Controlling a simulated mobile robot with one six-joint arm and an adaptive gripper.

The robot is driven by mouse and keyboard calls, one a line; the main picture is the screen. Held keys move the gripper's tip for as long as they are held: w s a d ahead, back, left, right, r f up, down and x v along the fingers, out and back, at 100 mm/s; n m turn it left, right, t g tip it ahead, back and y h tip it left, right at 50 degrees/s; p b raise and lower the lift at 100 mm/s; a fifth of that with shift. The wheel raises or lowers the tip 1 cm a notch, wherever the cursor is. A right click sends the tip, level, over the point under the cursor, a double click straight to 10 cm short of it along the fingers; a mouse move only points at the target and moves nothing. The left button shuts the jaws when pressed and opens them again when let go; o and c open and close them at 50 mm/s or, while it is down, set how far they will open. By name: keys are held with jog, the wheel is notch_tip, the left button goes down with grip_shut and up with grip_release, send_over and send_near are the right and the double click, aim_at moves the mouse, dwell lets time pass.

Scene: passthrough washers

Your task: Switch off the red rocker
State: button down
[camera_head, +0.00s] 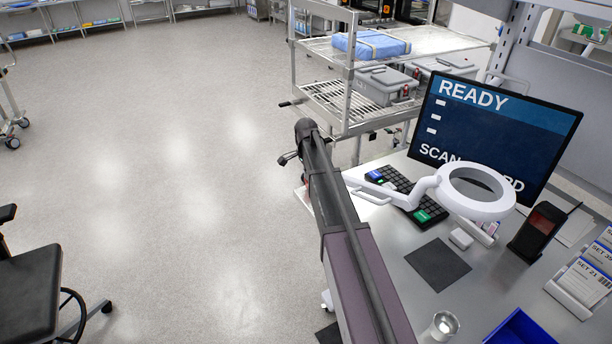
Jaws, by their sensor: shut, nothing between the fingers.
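I cannot make out a red rocker in this view. My arm (350,232) reaches up from the bottom edge across the left side of the desk, and its far end (305,130) is over the floor beside the cart. A white ring-shaped magnifier lamp (478,190) on a jointed arm stands in front of the monitor.
The desk (392,262) holds a monitor (497,125) reading READY, a keyboard (405,190), a dark mat (437,264), a metal cup (441,326), a blue bin (518,328) and a card rack (582,285). A cart (348,75) with grey boxes stands behind. Open floor lies left; a chair (30,290) at lower left.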

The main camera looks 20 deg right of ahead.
jog(key=shift+w+d+r, duration=0.1)
jog(key=shift+w+d, duration=0.2)
jog(key=shift+d, duration=0.3)
jog(key=shift+w+r, duration=0.1)
jog(key=shift+a+r+p, duration=0.2)
jog(key=shift+r+p, duration=0.2)
jog(key=shift+p, duration=0.3)
jog(key=shift+s+a+r+p, duration=0.2)
jog(key=shift+r+p, duration=0.3)
jog(key=shift+r, duration=0.05)
jog(key=shift+s+a+r+p, duration=0.15)
jog(key=shift+r+p, duration=0.35)
jog(key=shift+r, duration=0.05)
jog(key=shift+a+r+p, duration=0.35)
jog(key=shift+r+p, duration=0.2)
jog(key=shift+p, duration=0.05)
notch_tip(320, 180, up, 9)
jog(key=a+p, duration=0.1)
jog(key=p, duration=0.8)
jog(key=shift+s+a+r, duration=0.15)
jog(key=shift+s+a, duration=0.1)
jog(key=shift+a, duration=0.05)
